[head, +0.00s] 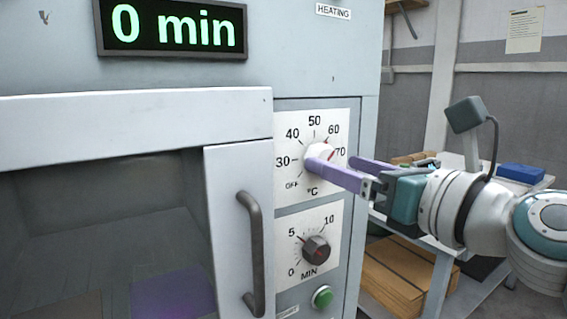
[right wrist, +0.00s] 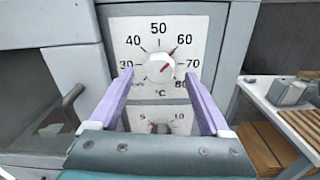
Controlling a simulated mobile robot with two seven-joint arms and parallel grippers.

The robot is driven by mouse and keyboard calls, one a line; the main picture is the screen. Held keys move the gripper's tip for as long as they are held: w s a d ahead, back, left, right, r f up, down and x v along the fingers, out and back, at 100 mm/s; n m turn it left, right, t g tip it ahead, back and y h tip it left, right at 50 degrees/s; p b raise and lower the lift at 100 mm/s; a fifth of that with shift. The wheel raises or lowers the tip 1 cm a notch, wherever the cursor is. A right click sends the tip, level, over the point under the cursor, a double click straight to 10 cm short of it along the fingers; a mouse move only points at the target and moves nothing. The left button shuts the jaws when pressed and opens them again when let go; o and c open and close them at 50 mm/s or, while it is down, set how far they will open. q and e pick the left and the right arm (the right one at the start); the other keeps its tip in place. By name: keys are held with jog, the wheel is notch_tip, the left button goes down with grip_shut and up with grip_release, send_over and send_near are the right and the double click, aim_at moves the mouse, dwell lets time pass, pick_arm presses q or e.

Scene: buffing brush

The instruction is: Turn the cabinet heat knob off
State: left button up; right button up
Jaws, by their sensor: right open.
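The heat knob (head: 319,153) is a white round knob on the cabinet's upper °C dial (head: 287,115). The OFF mark (head: 292,185) is at the dial's lower left. My right gripper (head: 333,165) is open, with its purple fingers pointing at the dial. In the right wrist view the fingertips (right wrist: 158,75) lie to either side of the knob, with visible gaps. Whether they reach its depth is unclear. My left gripper is not in view.
Below is a MIN dial with a dark knob (head: 316,249) and a green button (head: 322,296). The cabinet door's handle (head: 252,255) juts out at left. A green display (head: 172,27) reads 0 min. A workbench (head: 416,238) with a blue box (head: 521,173) stands at right.

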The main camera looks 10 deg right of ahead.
jog(key=shift+x, duration=1.15)
grip_shut()
